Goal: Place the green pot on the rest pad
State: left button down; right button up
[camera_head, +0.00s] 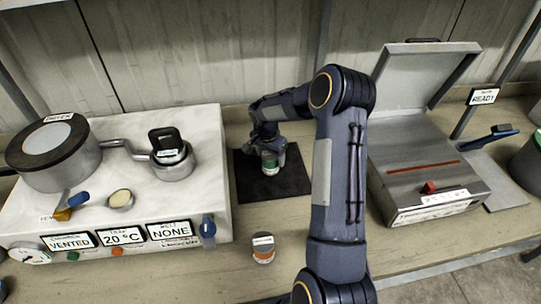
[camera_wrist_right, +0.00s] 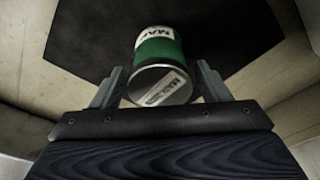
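The green pot (camera_head: 270,167) is a small can with a green band and a white label. It appears upright on the black square rest pad (camera_head: 290,186), near the pad's middle. My right gripper (camera_head: 267,146) is over the pot from behind and above. In the right wrist view the pot (camera_wrist_right: 160,52) is between the two fingers (camera_wrist_right: 160,80), with a narrow gap visible on each side, so the gripper looks open around it. The pad (camera_wrist_right: 85,35) shows beyond the pot. My left gripper is not in view.
An orange-banded pot (camera_head: 263,248) stands in front of the pad. A white console (camera_head: 215,140) with a drum and small lidded vessel is at left. A metal case (camera_head: 400,150) with raised lid is at right. My right arm crosses the bench between pad and case.

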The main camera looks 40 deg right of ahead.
jog(key=shift+o, duration=0.2)
jog(key=shift+r, duration=0.1)
jog(key=shift+r+p, duration=0.3)
jog(key=shift+p, duration=0.15)
jog(key=s+a+r+n+t+p, duration=0.1)
jog(key=s+a+r+p, duration=0.15)
jog(key=r, duration=0.65)
jog(key=s+a+r+n+p, duration=0.1)
jog(key=s+a+r, duration=0.15)
jog(key=r, duration=0.55)
jog(key=s+a+r+n+t+y, duration=0.2)
jog(key=s+a+n, duration=0.3)
jog(key=s+a, duration=0.3)
jog(key=s+a+r+n+t+y, duration=0.2)
jog(key=s+a+n, duration=0.4)
jog(key=s, duration=0.9)
jog(key=a+r+y, duration=0.1)
jog(key=a, duration=0.2)
jog(key=shift+a+r+y, duration=0.3)
